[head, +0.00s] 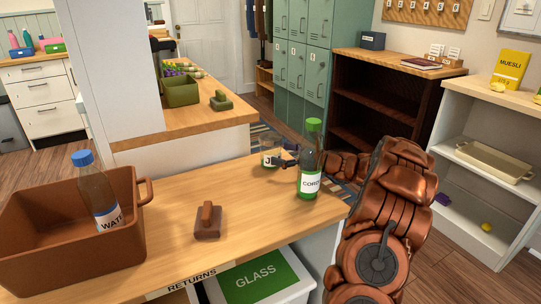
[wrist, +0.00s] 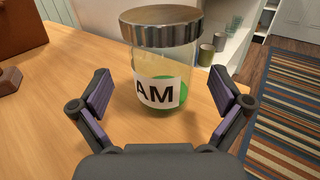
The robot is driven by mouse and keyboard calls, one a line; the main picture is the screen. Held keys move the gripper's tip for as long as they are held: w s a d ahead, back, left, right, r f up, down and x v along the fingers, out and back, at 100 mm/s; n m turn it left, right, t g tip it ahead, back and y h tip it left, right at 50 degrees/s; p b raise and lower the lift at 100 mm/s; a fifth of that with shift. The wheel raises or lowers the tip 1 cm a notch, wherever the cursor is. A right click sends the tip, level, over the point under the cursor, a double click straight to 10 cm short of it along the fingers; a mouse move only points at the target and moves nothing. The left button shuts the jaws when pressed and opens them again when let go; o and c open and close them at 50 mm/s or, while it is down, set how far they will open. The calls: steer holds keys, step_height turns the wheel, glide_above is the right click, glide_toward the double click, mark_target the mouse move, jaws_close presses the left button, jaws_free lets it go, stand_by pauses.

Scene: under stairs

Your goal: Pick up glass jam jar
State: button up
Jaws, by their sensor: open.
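The glass jam jar (wrist: 160,65) stands upright on the wooden counter in the wrist view. It has a metal lid, a white label reading "AM" and something green low inside. My gripper (wrist: 165,95) is open, with one finger on each side of the jar's near side and visible gaps to the glass. In the head view the jar (head: 270,152) is near the counter's far edge, partly hidden by my gripper (head: 287,162) and close to the green-capped bottle.
The green-capped bottle (head: 311,165) stands just in front of my gripper and arm. A brown block with a handle (head: 207,222) and a brown crate (head: 75,263) holding a blue-capped water bottle (head: 96,195) are to the left.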

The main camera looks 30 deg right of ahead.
mark_target(271, 150)
steer(key=shift+x, duration=1.95)
steer(key=shift+d, duration=0.15)
steer(key=c, duration=1.4)
steer(key=shift+r, duration=0.1)
steer(key=shift+r+p, duration=0.7)
steer(key=shift+r, duration=4.15)
